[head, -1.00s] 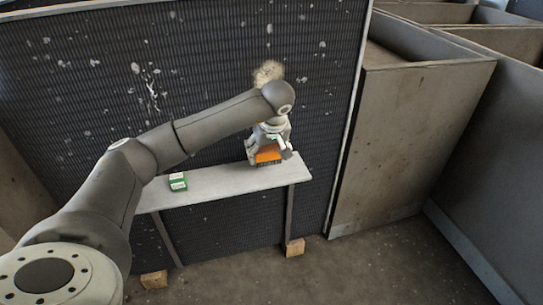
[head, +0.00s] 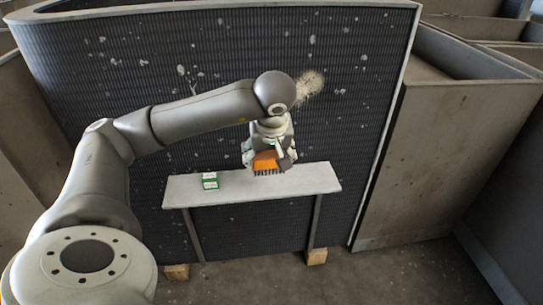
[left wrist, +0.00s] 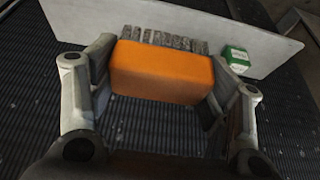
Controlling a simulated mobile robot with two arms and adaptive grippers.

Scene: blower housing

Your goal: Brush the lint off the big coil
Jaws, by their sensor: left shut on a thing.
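The big coil (head: 110,115) is a large dark ribbed panel with a pale frame, standing behind the shelf. Pale lint specks dot its upper face, and a larger tan lint clump (head: 310,84) sits right of my arm's wrist joint. My left gripper (head: 268,161) is shut on an orange brush (head: 265,160) with dark bristles, just above the shelf in the head view. In the left wrist view the orange brush (left wrist: 160,72) lies between both fingers, its grey bristles pointing to the shelf. My right gripper is not in view.
A narrow light shelf (head: 310,178) stands before the coil on thin legs with wooden blocks (head: 316,257) at their feet. A small green-and-white box (head: 210,181) sits on its left part. Grey-brown panels (head: 440,150) stand at the right.

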